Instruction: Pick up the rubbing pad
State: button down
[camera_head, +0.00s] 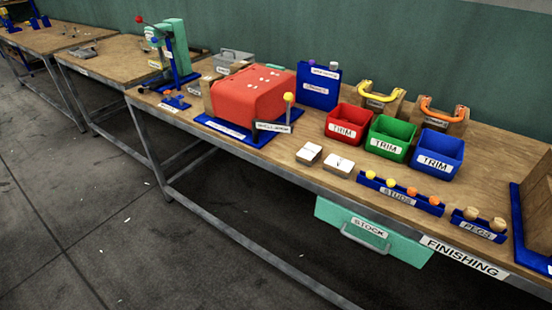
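I see no label that reads as rubbing pad, so I cannot tell for sure which thing it is. Two small pale blocks with white tops lie side by side on the bench: a left pale block (309,154) and a right pale block (339,165), in front of the trim bins. Farther back stand two wooden blocks with curved handles, one with a yellow handle (381,89) and one with an orange handle (443,107). My gripper is not in view, and nothing is seen held.
The wooden FINISHING bench (290,178) carries a red machine (250,95), red (345,125), green (389,138) and blue (438,153) TRIM bins, a STUDS rack (399,194) and a PEGS rack (478,227). A STOCK drawer (370,236) hangs below. The floor (80,220) in front is clear.

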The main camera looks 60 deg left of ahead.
aim_at(309, 153)
jog(key=u, duration=2.15)
